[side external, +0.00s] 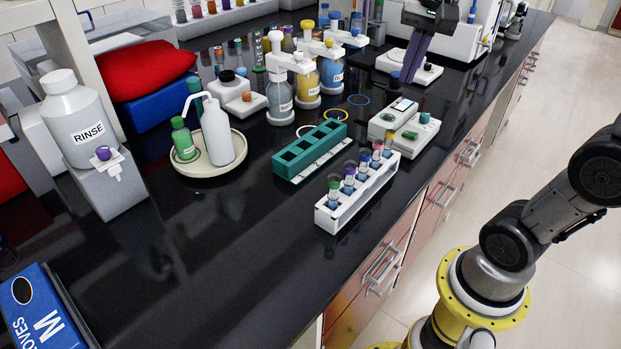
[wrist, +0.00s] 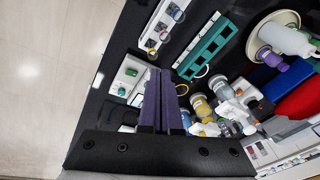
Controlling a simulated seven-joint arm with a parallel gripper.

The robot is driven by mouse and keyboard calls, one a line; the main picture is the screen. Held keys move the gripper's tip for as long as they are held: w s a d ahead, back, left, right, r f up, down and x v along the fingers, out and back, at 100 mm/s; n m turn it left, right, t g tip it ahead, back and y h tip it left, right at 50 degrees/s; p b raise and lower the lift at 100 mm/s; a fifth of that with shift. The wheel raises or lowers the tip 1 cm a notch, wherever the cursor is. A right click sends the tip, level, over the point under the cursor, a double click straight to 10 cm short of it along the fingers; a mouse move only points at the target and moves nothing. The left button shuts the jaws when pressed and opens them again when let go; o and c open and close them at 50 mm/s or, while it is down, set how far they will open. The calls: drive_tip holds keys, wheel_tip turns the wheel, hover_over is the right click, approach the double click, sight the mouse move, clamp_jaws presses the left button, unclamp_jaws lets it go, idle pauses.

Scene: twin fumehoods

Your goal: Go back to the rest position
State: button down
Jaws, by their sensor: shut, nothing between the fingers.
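My gripper (side external: 408,78) is in the upper right of the side external view, its long dark purple fingers pointing down above the far part of the black bench. In the wrist view my gripper (wrist: 160,72) shows its two fingers side by side, shut with nothing held between them. The fingers overlap a white device on the bench in the side view; I cannot tell the exact height above it. The part of my arm between the gripper and the lower links at right is out of frame.
A white rack (side external: 326,219) with several capped tubes stands near the bench's front edge, beside an empty teal rack (side external: 283,163). Pump-top bottles (side external: 280,98), a round tray (side external: 190,169) with two bottles and a rinse bottle (side external: 75,118) stand behind.

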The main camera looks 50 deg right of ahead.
drive_tip(key=s+a+f+n+t+y, duration=0.1)
drive_tip(key=s+a+f+n+t, duration=0.2)
drive_tip(key=s+a+f+n, duration=0.4)
drive_tip(key=s+f+n, duration=0.2)
drive_tip(key=s+n, duration=0.1)
drive_tip(key=n, duration=0.2)
drive_tip(key=shift+s+a+f, duration=0.15)
drive_tip(key=shift+a+f, duration=0.05)
drive_tip(key=shift+a, duration=0.2)
